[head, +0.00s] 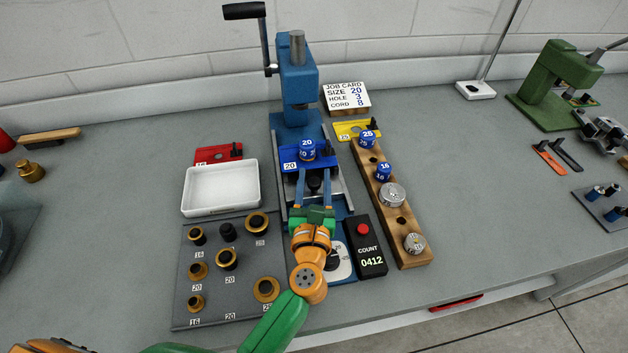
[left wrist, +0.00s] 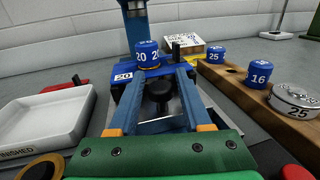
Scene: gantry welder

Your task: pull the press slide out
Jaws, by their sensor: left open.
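The blue press (head: 297,85) stands at the back of the bench. Its slide (head: 335,188) is a metal plate that sticks out toward me below the press head. A blue plate (head: 290,165) marked 20 sits on it with a blue 20 die (head: 307,149) on top. A black knob (head: 315,182) is in front of that plate; it also shows in the left wrist view (left wrist: 159,90). My left gripper (head: 314,173) is open, with one finger on each side of the knob. The left wrist view shows gaps beside the knob. My right gripper is not in view.
A white tray (head: 221,190) and a grey board of collars (head: 214,300) are at left. At right are a wooden rack (head: 410,255) with dies and a black counter box (head: 364,247). A job card (head: 346,98) stands behind.

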